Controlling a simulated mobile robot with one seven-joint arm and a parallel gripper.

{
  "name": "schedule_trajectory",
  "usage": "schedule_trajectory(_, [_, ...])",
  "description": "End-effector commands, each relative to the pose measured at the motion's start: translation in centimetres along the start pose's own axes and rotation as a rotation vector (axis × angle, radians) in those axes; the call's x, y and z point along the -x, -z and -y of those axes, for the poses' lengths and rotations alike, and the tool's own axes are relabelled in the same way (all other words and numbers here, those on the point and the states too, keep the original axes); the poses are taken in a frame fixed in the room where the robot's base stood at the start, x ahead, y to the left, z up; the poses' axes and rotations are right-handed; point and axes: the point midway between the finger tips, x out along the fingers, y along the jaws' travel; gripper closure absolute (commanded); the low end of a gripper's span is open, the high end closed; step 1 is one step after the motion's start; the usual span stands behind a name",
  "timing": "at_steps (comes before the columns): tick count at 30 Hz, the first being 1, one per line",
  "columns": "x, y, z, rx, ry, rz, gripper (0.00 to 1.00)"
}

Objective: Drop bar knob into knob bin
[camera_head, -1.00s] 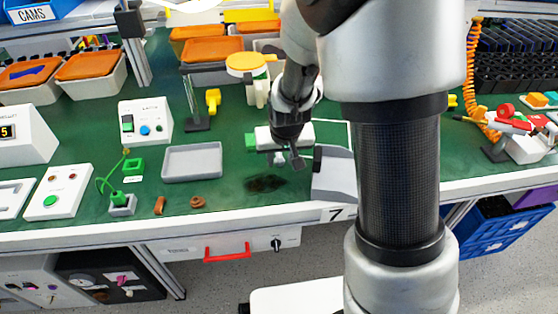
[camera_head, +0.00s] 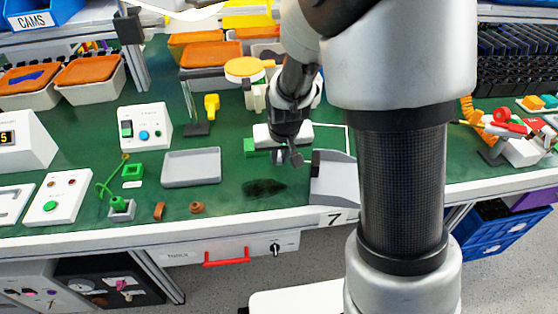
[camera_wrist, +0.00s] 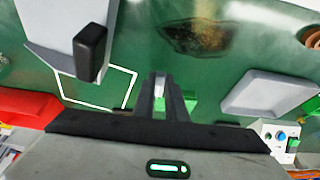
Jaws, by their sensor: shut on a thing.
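My gripper (camera_head: 295,158) is low over the green bench, in front of a white box with green parts (camera_head: 262,143). In the wrist view my gripper (camera_wrist: 160,90) has its fingers close together on a small pale piece (camera_wrist: 160,84), mostly hidden between them. I take this piece as the bar knob, though its shape is unclear. A shallow grey tray (camera_head: 191,167) lies to the left of my gripper, apart from it. The tray also shows in the wrist view (camera_wrist: 268,96). I cannot tell for sure that it is the knob bin.
A grey sloped box (camera_head: 335,180) with a black bar (camera_wrist: 90,52) stands close to the right of my gripper. A brown bar (camera_head: 159,211) and a brown round piece (camera_head: 197,208) lie before the tray. A dark stain (camera_head: 264,188) marks clear bench between.

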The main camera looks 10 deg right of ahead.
Motion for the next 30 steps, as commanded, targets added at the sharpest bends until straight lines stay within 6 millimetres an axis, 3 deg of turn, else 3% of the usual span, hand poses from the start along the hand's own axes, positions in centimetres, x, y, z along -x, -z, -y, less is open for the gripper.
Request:
schedule_trajectory(1, [1.5, 0.8, 0.1, 0.001, 0.002, -0.005, 1.00])
schedule_trajectory(6, [4.7, 2.0, 0.1, 0.001, 0.002, -0.005, 1.00])
schedule_trajectory(17, [7.6, 3.6, -0.2, 0.000, -0.001, -0.001, 1.00])
schedule_trajectory(20, [9.3, 5.5, -0.7, -0.003, -0.003, -0.003, 1.00])
schedule_trajectory(23, [12.2, 8.7, -1.9, -0.008, -0.007, -0.005, 1.00])
schedule_trajectory(30, [21.3, 17.4, -5.9, -0.010, -0.010, -0.003, 1.00])
